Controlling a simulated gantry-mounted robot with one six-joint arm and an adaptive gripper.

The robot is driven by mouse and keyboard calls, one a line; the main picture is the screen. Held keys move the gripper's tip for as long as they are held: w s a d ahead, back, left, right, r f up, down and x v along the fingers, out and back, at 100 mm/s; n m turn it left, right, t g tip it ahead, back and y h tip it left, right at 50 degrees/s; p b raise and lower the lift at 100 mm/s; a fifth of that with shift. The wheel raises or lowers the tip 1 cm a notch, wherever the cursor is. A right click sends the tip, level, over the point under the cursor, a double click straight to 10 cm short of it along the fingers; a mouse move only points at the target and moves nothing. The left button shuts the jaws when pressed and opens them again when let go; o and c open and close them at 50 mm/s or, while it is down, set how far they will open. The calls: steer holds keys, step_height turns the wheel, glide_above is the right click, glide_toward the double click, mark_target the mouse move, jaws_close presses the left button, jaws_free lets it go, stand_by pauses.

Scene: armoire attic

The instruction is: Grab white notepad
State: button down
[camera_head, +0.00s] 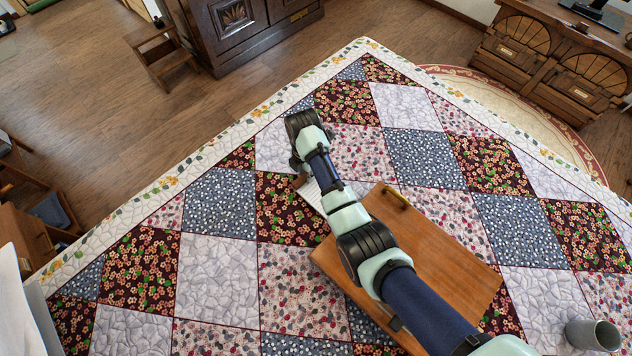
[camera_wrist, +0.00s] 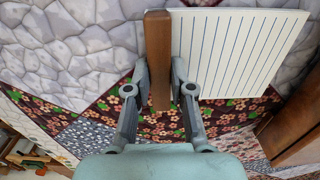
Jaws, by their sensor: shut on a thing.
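The white notepad (camera_wrist: 235,45) has blue ruled lines and a brown strip (camera_wrist: 158,50) along its left edge in the wrist view. My gripper (camera_wrist: 160,82) has one finger on each side of this strip and is shut on it. In the head view, part of the notepad (camera_head: 311,193) shows beside my arm, left of the wooden board. My wrist and arm hide the rest of it and my fingers there. I cannot tell whether the notepad touches the quilt.
The patchwork quilt (camera_head: 217,265) lies under everything. A wooden board (camera_head: 440,245) with a brass handle (camera_head: 397,196) lies close right of the notepad, partly under my arm in the picture. The quilt's left side is clear.

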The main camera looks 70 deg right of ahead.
steer(key=shift+r, duration=0.2)
step_height(320, 180, up, 20)
steer(key=p, duration=1)
steer(key=shift+f+p, duration=0.15)
steer(key=shift+p, duration=0.25)
